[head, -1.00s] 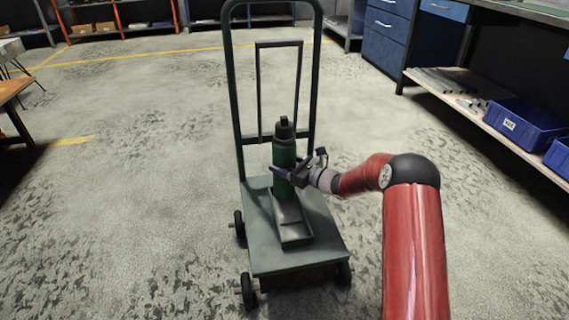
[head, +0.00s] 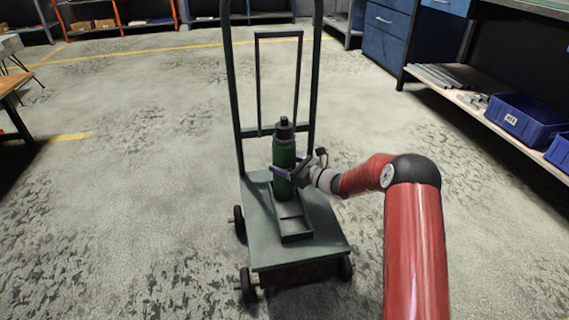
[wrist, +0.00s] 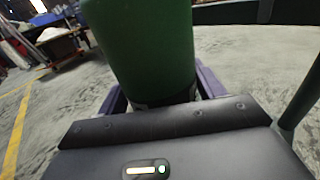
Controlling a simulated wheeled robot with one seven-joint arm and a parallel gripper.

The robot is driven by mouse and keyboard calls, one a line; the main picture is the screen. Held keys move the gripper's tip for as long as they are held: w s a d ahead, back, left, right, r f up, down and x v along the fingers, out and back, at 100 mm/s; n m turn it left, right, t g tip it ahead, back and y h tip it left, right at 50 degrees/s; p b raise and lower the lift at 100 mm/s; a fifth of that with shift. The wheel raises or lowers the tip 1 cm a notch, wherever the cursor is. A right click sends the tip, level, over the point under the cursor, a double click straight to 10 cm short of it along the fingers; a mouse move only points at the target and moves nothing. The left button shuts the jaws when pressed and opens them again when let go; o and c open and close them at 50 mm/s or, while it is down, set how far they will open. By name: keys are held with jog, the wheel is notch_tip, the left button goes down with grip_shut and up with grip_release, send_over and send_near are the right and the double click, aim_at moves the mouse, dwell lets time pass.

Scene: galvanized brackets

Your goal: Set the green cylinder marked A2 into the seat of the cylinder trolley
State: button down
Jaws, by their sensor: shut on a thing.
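The green cylinder (head: 284,160) with a dark cap is upright over the trolley's deck, at the back part of the seat. My gripper (head: 284,174) is shut on its lower half from the right. In the wrist view the cylinder (wrist: 148,50) stands between my purple fingers, its top out of frame. The cylinder trolley (head: 262,240) is a grey-green deck on wheels with a tall handle frame. Its seat (head: 296,236) is a shallow raised tray on the deck. I cannot tell whether the cylinder's base touches the seat's floor. No A2 mark is readable.
A shelf with blue bins (head: 527,118) and metal bars (head: 440,76) stands at the right, near blue drawers (head: 386,38). A table edge (head: 12,95) is at the left. The floor around the trolley is clear. The trolley's handle frame (head: 229,90) rises behind the cylinder.

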jog(key=shift+f, duration=0.2)
jog(key=shift+c, duration=1.6)
grip_release()
jog(key=shift+o, duration=0.8)
jog(key=shift+d+f, duration=0.1)
jog(key=shift+f, duration=0.25)
jog(key=v, duration=0.7)
jog(key=shift+s+d+r, duration=0.2)
jog(key=shift+d+r, duration=0.05)
jog(key=shift+r, duration=0.05)
